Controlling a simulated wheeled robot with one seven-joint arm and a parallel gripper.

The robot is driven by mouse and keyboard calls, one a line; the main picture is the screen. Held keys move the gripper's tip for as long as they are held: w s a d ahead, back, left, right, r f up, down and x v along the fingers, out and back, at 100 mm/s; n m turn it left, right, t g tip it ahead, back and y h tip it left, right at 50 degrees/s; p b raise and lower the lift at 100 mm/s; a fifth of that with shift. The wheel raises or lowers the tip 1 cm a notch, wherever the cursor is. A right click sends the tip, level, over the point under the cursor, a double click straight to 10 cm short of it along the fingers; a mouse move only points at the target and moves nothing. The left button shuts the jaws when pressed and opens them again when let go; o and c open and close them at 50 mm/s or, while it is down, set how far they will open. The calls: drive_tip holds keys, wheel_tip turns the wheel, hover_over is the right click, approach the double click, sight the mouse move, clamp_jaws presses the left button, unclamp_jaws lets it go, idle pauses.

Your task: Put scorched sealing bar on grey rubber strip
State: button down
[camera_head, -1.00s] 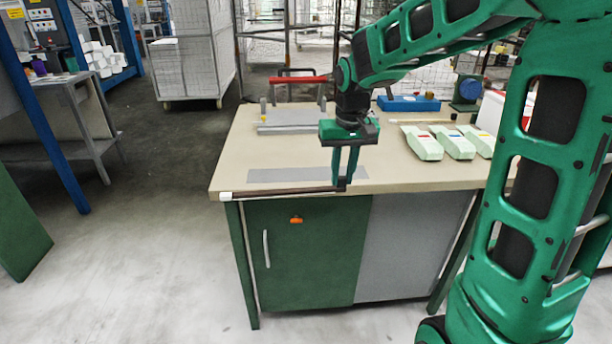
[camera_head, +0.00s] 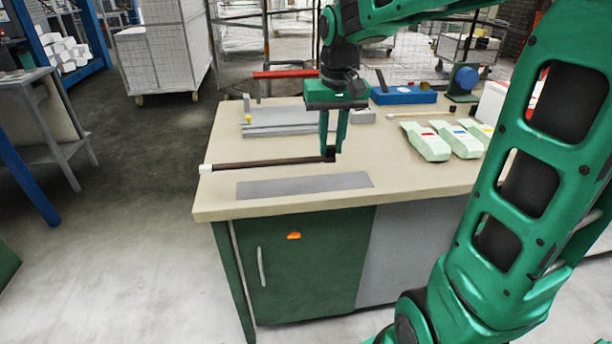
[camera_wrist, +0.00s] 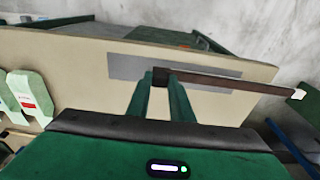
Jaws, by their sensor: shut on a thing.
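The scorched sealing bar (camera_head: 270,164) is a long, thin dark brown bar with a white end at the left. My gripper (camera_head: 329,157) is shut on the bar near its right end. In the head view the bar lies across the picture behind the grey rubber strip (camera_head: 305,186), which is flat on the bench top near the front edge. The wrist view shows the bar (camera_wrist: 225,83) crossing in front of part of the strip (camera_wrist: 125,66). The bar appears held above the bench, but its exact height is hard to tell.
The beige bench (camera_head: 420,178) carries a grey press with a red handle (camera_head: 285,74) at the back. Bare bench top lies right of the strip.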

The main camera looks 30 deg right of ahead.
drive_tip(key=w+d+f, duration=0.1)
drive_tip(key=d+f, duration=0.1)
drive_tip(key=d, duration=0.1)
drive_tip(key=w+d+f, duration=0.1)
drive_tip(key=d+f, duration=0.1)
drive_tip(key=d, duration=0.2)
drive_tip(key=w+d+f, duration=0.1)
drive_tip(key=d+f, duration=0.2)
drive_tip(key=shift+w+d, duration=0.1)
drive_tip(key=shift+d, duration=0.3)
drive_tip(key=shift+f, duration=2)
drive_tip(key=c, duration=1.6)
unclamp_jaws()
drive_tip(key=shift+o, duration=0.2)
